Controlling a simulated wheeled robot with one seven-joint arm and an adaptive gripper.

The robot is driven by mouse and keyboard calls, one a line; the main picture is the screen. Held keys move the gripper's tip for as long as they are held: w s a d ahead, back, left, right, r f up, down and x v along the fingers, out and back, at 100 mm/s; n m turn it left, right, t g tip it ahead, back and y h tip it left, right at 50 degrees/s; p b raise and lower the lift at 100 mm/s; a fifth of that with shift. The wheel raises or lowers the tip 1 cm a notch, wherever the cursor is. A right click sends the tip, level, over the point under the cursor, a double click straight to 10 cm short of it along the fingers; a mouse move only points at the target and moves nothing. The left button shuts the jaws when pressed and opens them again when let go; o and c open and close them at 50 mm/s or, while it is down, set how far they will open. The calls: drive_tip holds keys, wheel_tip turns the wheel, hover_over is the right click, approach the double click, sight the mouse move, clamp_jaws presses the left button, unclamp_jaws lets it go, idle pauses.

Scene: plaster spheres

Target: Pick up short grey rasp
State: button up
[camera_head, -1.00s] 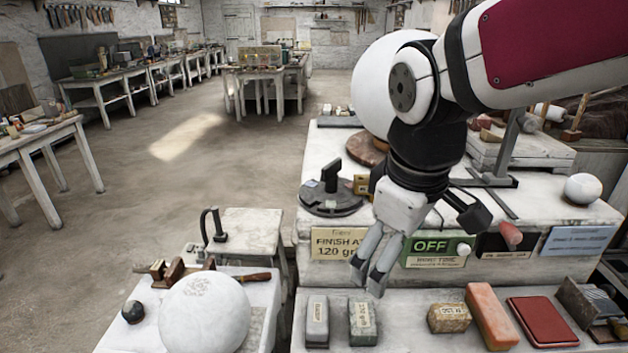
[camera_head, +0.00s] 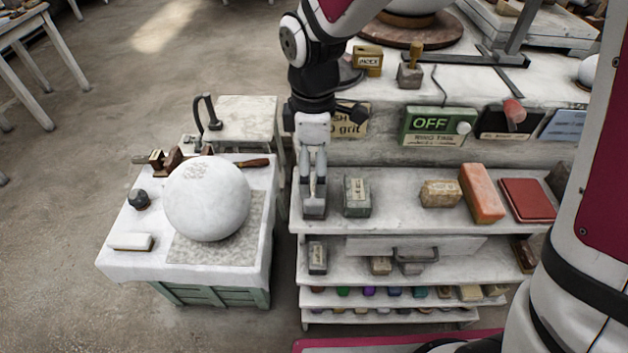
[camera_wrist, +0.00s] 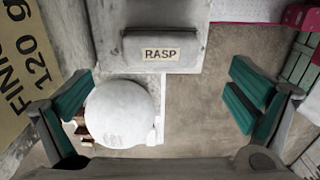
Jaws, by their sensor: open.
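The grey rasp block (camera_wrist: 160,50), with a paper label reading RASP, lies near the edge of the white shelf in the wrist view. In the head view the grey block (camera_head: 314,211) at the left end of the top front shelf appears to be this rasp; my fingers hide part of it. My gripper (camera_head: 313,188) points down over that block. In the wrist view my gripper (camera_wrist: 160,98) is open, its green-padded fingers wide apart with nothing between them. The rasp shows above the line between the fingertips; I cannot tell the height gap.
A green-grey block (camera_head: 357,196) stands just right of the rasp. A tan block (camera_head: 440,193), an orange block (camera_head: 481,193) and a red pad (camera_head: 527,200) lie further right. The OFF sign (camera_head: 437,126) stands behind. A white sphere (camera_head: 207,198) sits on the left table.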

sight(314, 187)
drive_tip(key=shift+d+f, duration=0.1)
drive_tip(key=shift+f, duration=3.35)
drive_tip(key=shift+c, duration=0.2)
drive_tip(key=c, duration=1.6)
drive_tip(key=shift+o, duration=0.2)
drive_tip(key=shift+r, duration=0.1)
